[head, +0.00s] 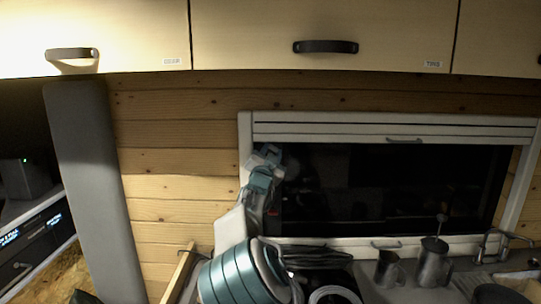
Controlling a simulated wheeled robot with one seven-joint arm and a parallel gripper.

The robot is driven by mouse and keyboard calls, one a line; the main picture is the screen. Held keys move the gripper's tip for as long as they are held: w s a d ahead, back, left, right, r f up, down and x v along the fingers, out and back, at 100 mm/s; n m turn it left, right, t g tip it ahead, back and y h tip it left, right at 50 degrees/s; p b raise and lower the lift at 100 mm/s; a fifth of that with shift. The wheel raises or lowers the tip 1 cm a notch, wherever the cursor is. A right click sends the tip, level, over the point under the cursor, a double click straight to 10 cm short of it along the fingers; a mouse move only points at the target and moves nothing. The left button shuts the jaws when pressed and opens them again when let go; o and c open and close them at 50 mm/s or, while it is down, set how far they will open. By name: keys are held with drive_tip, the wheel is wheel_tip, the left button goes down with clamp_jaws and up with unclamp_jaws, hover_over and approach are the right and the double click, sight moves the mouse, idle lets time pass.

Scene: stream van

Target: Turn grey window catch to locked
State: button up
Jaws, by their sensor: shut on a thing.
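The window (400,190) has a white frame and a dark pane. My arm reaches up from the bottom of the head view to the window's left edge. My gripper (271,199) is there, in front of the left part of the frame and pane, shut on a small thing. The grey window catch is hidden behind my gripper and wrist, so its angle cannot be told. The fingertips are small and partly covered by my wrist.
Upper cupboards (325,25) with dark handles run above the window. A grey upright panel (88,180) stands at the left. Below the window are a metal mug (389,270), a metal pot (433,265) and a tap (498,240). The wooden wall (175,160) between is clear.

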drive_tip(key=n+y+b, duration=0.1)
drive_tip(key=n+b, duration=0.2)
drive_tip(key=n+y+b, duration=0.2)
drive_tip(key=n+b, duration=0.1)
drive_tip(key=n+t+y+b, duration=0.1)
drive_tip(key=n+b, duration=0.2)
drive_tip(key=shift+d+f+y, duration=0.15)
drive_tip(key=shift+d+y, duration=0.15)
drive_tip(key=shift+n+b, duration=0.3)
drive_tip(key=o, duration=1)
drive_tip(key=shift+s, duration=0.1)
drive_tip(key=b+v, duration=0.4)
drive_tip(key=v, duration=0.9)
drive_tip(key=shift+s+f, duration=0.1)
drive_tip(key=shift+s, duration=0.15)
